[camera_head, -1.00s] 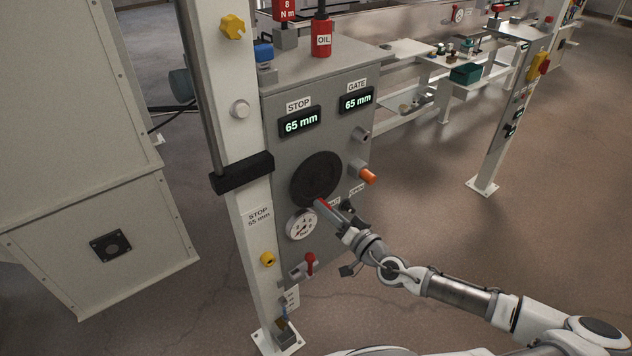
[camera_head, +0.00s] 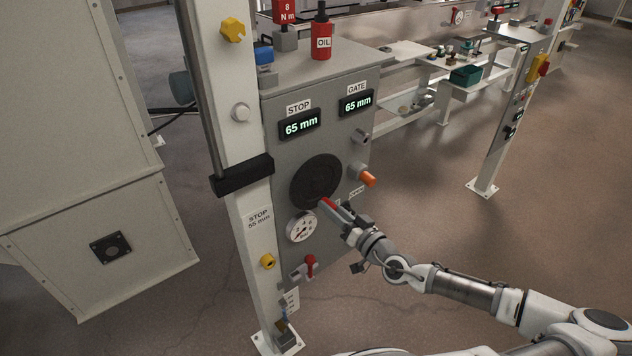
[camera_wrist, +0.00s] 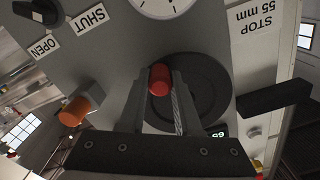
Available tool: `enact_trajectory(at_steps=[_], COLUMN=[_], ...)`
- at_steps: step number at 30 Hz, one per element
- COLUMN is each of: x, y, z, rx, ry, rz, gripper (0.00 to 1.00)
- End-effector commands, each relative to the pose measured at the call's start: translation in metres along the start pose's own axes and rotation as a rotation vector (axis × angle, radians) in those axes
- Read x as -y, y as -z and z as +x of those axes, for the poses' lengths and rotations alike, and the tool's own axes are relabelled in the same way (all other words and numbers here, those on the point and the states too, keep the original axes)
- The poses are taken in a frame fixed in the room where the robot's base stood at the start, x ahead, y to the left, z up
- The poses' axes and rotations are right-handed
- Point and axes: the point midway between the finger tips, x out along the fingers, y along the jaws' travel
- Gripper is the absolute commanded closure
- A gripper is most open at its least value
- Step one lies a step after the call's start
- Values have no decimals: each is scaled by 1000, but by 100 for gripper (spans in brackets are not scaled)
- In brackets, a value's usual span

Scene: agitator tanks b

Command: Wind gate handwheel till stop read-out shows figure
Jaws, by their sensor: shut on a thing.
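The gate handwheel is a black disc (camera_head: 315,181) on the front of the grey control box. It also shows in the wrist view (camera_wrist: 207,88). My gripper (camera_head: 331,205) is at the wheel's lower right rim, shut on the wheel's red handle (camera_wrist: 160,80), with one finger on each side of it. The STOP read-out (camera_head: 300,124) shows 65 mm. The GATE read-out (camera_head: 356,102) also shows 65 mm. A label on the white post (camera_head: 259,217) reads STOP 55 mm. The wrist view shows that label upside down (camera_wrist: 254,22).
An orange knob (camera_head: 367,179) sticks out right of the wheel. A round gauge (camera_head: 301,227) and a red-handled lever (camera_head: 310,264) sit below it. A black block (camera_head: 243,174) on the post stands left of the wheel. The floor at the right is clear.

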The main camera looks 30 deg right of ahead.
Motion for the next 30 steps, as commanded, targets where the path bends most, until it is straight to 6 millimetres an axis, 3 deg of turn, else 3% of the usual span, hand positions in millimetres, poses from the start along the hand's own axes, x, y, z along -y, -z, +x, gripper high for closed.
enact_trajectory(at_steps=[3, 14, 22, 30], x=[-4, -5, -13, -14], y=[4, 7, 18, 17], z=[0, 0, 0, 0], rx=[0, -2, -1, -3], ry=[1, 0, 1, 1], rz=[-88, -126, -331, -341], gripper=[100, 100, 100, 100])
